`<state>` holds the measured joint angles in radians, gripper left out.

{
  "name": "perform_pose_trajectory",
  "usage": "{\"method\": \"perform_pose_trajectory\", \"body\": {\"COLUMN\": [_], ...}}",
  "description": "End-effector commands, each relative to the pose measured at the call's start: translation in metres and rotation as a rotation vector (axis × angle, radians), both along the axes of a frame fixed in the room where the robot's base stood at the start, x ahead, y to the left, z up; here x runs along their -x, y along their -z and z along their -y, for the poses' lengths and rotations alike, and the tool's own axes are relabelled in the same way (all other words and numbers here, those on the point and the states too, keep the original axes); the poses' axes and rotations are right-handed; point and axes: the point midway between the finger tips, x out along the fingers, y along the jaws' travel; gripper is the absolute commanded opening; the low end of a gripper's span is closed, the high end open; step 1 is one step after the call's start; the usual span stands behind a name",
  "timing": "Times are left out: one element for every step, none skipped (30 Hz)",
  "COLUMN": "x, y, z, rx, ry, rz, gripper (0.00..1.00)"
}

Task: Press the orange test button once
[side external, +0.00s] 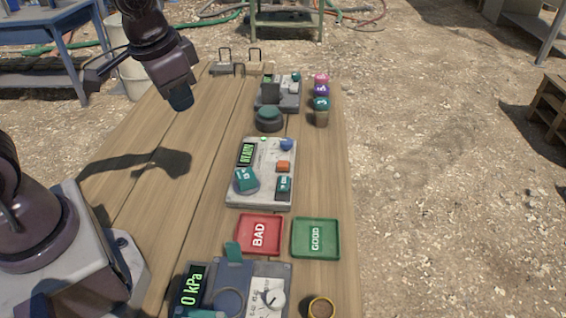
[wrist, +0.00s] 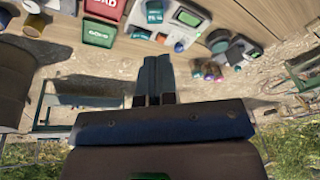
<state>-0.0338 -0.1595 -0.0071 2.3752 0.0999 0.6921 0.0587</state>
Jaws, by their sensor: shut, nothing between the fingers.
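The orange test button (side external: 283,166) sits on the right half of a grey panel (side external: 262,199) in the middle of the wooden table. The panel also bears a green READY display, a blue button, a round teal piece at lower left and a small teal block. In the wrist view the same panel (wrist: 192,36) lies at the top, right of centre. My gripper (side external: 181,104) hangs above the table's left side, up and left of the panel and well apart from it. In the wrist view its fingers (wrist: 153,82) are together and hold nothing.
A red BAD tray (side external: 258,219) and a green GOOD tray (side external: 316,224) lie nearer than the panel. A pressure device reading 0 kPa (side external: 190,291) stands at the front. A dark round device (side external: 269,121) and stacked coloured pieces (side external: 321,91) stand beyond the panel. The table's left side is clear.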

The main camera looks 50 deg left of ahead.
Motion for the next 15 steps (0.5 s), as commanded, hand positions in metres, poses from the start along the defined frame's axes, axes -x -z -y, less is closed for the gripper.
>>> {"method": "perform_pose_trajectory", "body": {"x": [-0.012,-0.020,-0.030,-0.037,-0.044,-0.054,-0.062,-0.070,-0.079,-0.087,-0.095,-0.105,-0.113,-0.121,-0.131], "y": [0.013,0.020,0.029,0.036,0.043,0.053,0.061,0.068,0.079,0.087,0.095,0.106,0.114,0.122,0.131], "z": [-0.002,-0.004,-0.005,-0.006,-0.007,-0.008,-0.008,-0.009,-0.009,-0.009,-0.008,-0.007,-0.006,-0.005,-0.003], "rx": [-0.015,-0.023,-0.035,-0.042,-0.050,-0.060,-0.067,-0.075,-0.084,-0.091,-0.096,-0.105,-0.111,-0.118,-0.127], "ry": [0.030,0.049,0.077,0.099,0.123,0.157,0.183,0.211,0.249,0.282,0.314,0.358,0.394,0.431,0.481], "rz": [-0.011,-0.009,-0.003,0.001,0.007,0.016,0.024,0.034,0.050,0.062,0.079,0.102,0.123,0.145,0.182], "gripper": [0.00,0.00,0.00,0.00,0.00,0.00,0.00,0.00,0.00,0.00,0.00,0.00,0.00,0.00,0.00]}}
